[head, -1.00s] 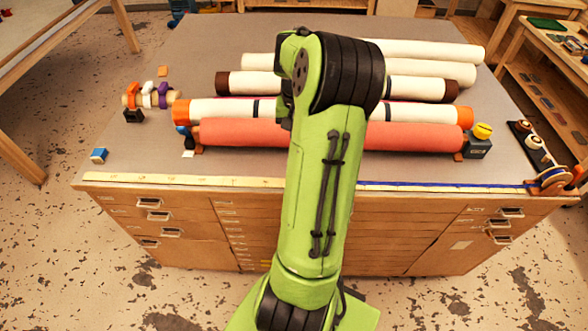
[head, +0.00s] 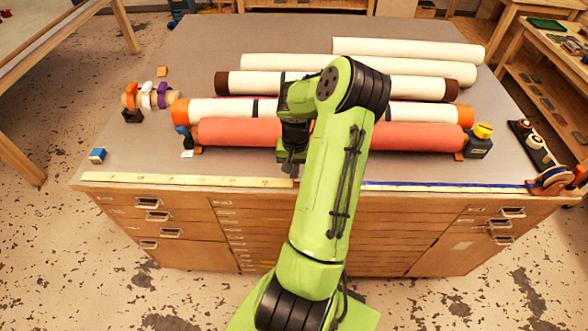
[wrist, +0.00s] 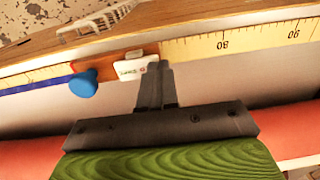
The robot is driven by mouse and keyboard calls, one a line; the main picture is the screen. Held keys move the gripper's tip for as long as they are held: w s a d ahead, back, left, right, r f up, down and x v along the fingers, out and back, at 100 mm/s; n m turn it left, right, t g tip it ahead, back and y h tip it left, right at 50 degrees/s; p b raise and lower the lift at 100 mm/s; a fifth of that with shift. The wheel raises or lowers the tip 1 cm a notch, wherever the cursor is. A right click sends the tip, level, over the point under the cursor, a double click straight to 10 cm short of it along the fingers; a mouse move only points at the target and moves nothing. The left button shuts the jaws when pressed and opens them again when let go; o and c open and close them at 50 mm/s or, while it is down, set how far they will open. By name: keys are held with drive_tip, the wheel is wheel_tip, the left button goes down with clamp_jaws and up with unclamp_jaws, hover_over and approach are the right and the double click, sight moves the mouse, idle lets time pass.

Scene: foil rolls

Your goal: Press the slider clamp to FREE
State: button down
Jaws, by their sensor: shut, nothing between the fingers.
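The slider clamp (wrist: 115,68) shows in the wrist view as an orange-brown block on the measuring strip, with a blue knob (wrist: 84,84) at its left and a white label (wrist: 138,68) whose small print I cannot read. My gripper (wrist: 158,68) is shut and empty, its dark fingertips just in front of the label's right end. I cannot tell whether they touch it. In the head view my gripper (head: 290,170) points down near the table's front edge, and my arm hides the slider clamp.
A red roll (head: 240,132) lies close behind my gripper, with several white rolls farther back. The measuring strip (head: 200,180) runs along the front edge, yellow at left and blue at right. A yellow-topped dark block (head: 480,145) stands at the right.

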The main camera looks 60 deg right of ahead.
drive_tip(key=shift+w+f+g+b, duration=0.1)
drive_tip(key=shift+f+g+b, duration=0.3)
drive_tip(key=shift+b, duration=0.05)
drive_tip(key=shift+a, duration=0.15)
drive_tip(key=shift+r, duration=0.15)
drive_tip(key=shift+r+p, duration=0.15)
drive_tip(key=shift+p, duration=0.15)
drive_tip(key=shift+r+p, duration=0.4)
drive_tip(key=shift+r, duration=0.2)
